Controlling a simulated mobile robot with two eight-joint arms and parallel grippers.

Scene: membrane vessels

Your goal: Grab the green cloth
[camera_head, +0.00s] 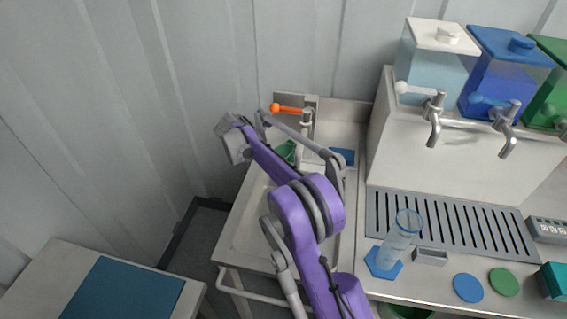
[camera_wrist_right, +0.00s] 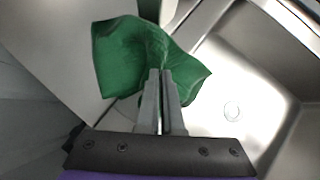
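The green cloth (camera_wrist_right: 125,55) fills the upper middle of the right wrist view, creased and bunched at my fingertips. My right gripper (camera_wrist_right: 160,76) has its two grey fingers close together, with the cloth gathered at their tips; it looks shut on the cloth. In the head view a small part of the cloth (camera_head: 287,152) shows at the far left of the sink, behind my purple right arm. That arm hides the rest of the cloth and the right fingers there. My left gripper is in neither view.
The metal sink (camera_head: 245,235) lies under my arm, with an orange-handled tap (camera_head: 290,109) at its back. A blue item (camera_head: 342,156) lies by the basin. To the right stand a clear cylinder (camera_head: 399,240), a drain grille (camera_head: 450,225) and tanks with taps. A wall is close at left.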

